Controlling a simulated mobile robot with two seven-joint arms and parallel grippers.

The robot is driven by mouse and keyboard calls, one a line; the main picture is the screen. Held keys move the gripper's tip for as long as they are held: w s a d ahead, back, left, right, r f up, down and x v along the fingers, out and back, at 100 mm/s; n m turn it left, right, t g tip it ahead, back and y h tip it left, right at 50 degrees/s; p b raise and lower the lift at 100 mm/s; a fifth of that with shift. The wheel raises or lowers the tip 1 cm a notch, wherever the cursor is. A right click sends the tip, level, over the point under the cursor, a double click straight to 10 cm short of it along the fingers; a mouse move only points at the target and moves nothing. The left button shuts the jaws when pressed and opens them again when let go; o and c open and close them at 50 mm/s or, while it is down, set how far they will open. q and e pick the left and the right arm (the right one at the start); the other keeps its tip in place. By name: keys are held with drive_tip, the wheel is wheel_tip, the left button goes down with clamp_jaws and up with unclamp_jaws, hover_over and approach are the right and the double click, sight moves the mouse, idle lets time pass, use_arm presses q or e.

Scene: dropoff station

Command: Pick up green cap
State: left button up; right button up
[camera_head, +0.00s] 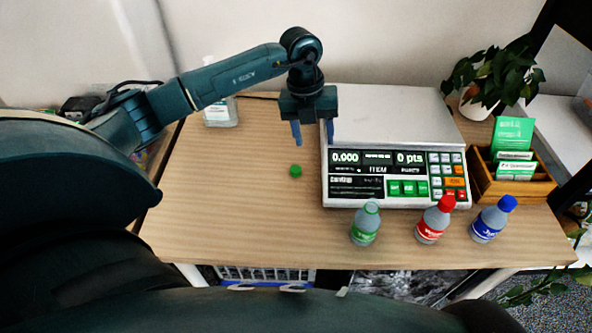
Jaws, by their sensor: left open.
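The small green cap (295,171) lies on the wooden table, left of the scale. My left gripper (313,134) is open and points down, above and a little beyond the cap, with nothing between its fingers. Its right finger overlaps the scale's left edge in the picture. A bottle with a green label (364,226) stands at the table's front; its top looks uncapped. My right gripper is not in view.
A white scale (385,117) stands right of the cap. Bottles with a red cap (434,220) and a blue cap (492,220) stand at the front right. A wooden card holder (512,190), a potted plant (490,78) and a clear bottle (220,111) are farther off. The table (220,200) left of the cap is bare.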

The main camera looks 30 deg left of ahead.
use_arm(q)
drive_tip(key=a+y, duration=0.2)
drive_tip(key=a, duration=0.2)
drive_tip(key=n, duration=0.1)
hover_over(296, 169)
drive_tip(key=shift+g, duration=0.3)
wheel_tip(296, 169, down, 6)
drive_tip(key=shift+w+a+f, duration=0.1)
drive_tip(key=shift+w+a, duration=0.05)
drive_tip(key=shift+f, duration=3)
drive_tip(key=shift+c, duration=0.2)
